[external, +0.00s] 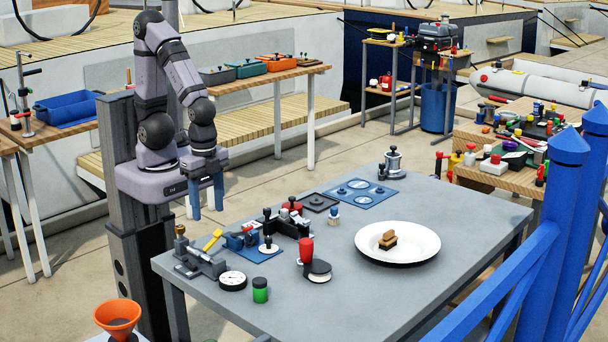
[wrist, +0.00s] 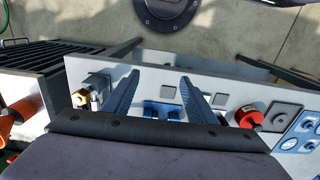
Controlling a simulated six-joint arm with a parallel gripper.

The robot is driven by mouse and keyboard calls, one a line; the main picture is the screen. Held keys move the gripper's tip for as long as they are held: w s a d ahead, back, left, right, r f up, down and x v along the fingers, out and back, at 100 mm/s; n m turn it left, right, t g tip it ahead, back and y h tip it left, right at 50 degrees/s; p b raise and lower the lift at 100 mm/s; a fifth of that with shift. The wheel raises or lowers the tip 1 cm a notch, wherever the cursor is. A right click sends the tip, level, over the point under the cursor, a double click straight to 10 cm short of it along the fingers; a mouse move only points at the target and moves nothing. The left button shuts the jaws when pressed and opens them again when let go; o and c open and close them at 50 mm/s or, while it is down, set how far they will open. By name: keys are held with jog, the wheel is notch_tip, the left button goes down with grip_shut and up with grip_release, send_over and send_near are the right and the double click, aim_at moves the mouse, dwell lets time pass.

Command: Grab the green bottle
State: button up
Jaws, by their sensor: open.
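A small green bottle (external: 260,290) with a dark cap stands upright at the near left edge of the grey table (external: 400,285) in the external view. I cannot make it out in the wrist view. My gripper (external: 208,202) hangs with its blue fingers pointing down, above and beyond the table's left end, up and to the left of the bottle and well apart from it. In the wrist view my gripper (wrist: 158,78) shows two spread fingers with nothing between them.
Beside the bottle are a round white dial (external: 233,281) and a red-handled tool (external: 306,252). A grey vice-like tool (external: 200,262) and dark clamps (external: 287,220) stand behind. A white plate (external: 398,256) holds a brown block (external: 388,240). An orange funnel (external: 118,315) is at lower left.

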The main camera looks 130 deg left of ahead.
jog(key=shift+r, duration=0.1)
notch_tip(320, 180, up, 8)
jog(key=m+t+h+b, duration=0.2)
jog(key=m+t+h, duration=0.25)
jog(key=t, duration=0.85)
send_over(263, 288)
jog(key=shift+n, duration=0.25)
jog(key=f, duration=0.4)
jog(key=shift+s+f, duration=0.35)
jog(key=shift+f, duration=0.05)
jog(key=shift+a+f+p, duration=0.1)
jog(key=shift+f+p, duration=0.4)
jog(key=shift+f, duration=2.25)
jog(key=shift+w+d+f+p, duration=0.2)
jog(key=shift+w+f, duration=0.15)
jog(key=shift+f, duration=0.35)
jog(key=shift+w+d+f+p, duration=0.1)
jog(key=shift+w+f+p, duration=0.2)
jog(key=shift+f, duration=0.35)
jog(key=shift+w+d+f, duration=0.2)
jog(key=shift+w+f, duration=0.1)
jog(key=shift+w, duration=0.35)
